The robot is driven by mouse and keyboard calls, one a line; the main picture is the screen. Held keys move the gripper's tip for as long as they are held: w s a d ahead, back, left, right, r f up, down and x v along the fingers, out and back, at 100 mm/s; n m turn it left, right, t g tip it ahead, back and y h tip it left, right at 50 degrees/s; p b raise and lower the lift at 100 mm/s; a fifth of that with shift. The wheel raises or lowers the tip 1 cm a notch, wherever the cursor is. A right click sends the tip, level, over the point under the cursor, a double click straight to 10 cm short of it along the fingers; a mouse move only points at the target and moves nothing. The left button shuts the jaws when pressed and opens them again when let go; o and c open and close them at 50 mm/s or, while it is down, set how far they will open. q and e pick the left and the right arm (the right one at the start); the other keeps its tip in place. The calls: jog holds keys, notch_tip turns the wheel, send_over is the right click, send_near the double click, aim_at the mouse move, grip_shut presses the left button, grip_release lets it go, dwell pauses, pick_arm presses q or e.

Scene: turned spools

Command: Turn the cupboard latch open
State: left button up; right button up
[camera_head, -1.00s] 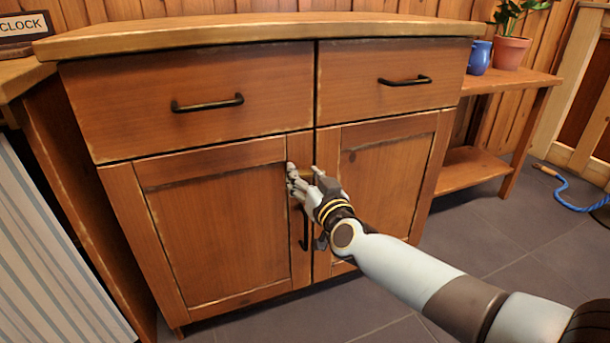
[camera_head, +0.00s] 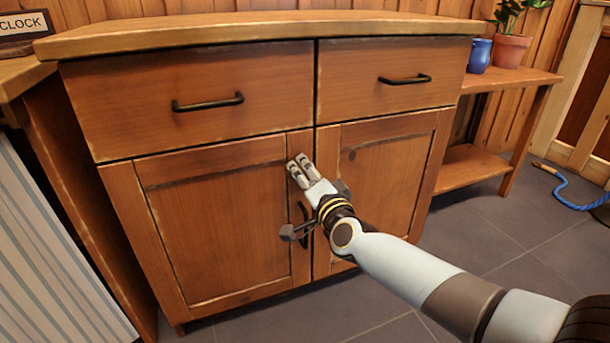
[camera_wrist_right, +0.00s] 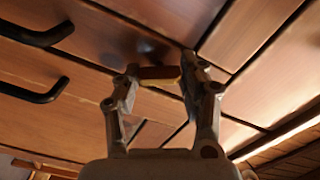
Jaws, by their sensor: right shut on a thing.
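The wooden cupboard (camera_head: 225,225) fills the middle of the head view, with two doors below two drawers. My right gripper (camera_head: 298,163) is at the top of the seam between the doors. In the right wrist view its fingers (camera_wrist_right: 160,66) are shut on the latch (camera_wrist_right: 160,74), a small tan bar spanning between the fingertips. In the head view the fingers hide the latch, and its exact angle against the seam is hard to tell. Both doors look closed. My left gripper is not in view.
A black door handle (camera_head: 304,228) is just below my right gripper, partly hidden by it. The drawers have black handles (camera_head: 207,103). A side shelf (camera_head: 510,82) at right holds a blue mug (camera_head: 479,56) and a potted plant (camera_head: 511,50). A blue hose (camera_head: 572,192) lies on the floor.

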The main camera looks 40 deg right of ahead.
jog(key=m, duration=0.2)
jog(key=shift+m, duration=0.4)
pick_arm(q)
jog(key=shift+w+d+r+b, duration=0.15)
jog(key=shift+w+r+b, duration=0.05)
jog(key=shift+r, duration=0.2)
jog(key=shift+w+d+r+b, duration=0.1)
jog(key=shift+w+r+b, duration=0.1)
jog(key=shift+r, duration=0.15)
pick_arm(e)
jog(key=shift+m, duration=1.5)
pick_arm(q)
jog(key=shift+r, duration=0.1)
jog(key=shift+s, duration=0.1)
pick_arm(e)
jog(key=o, duration=1.2)
jog(key=v, duration=1.2)
jog(key=shift+s, duration=0.1)
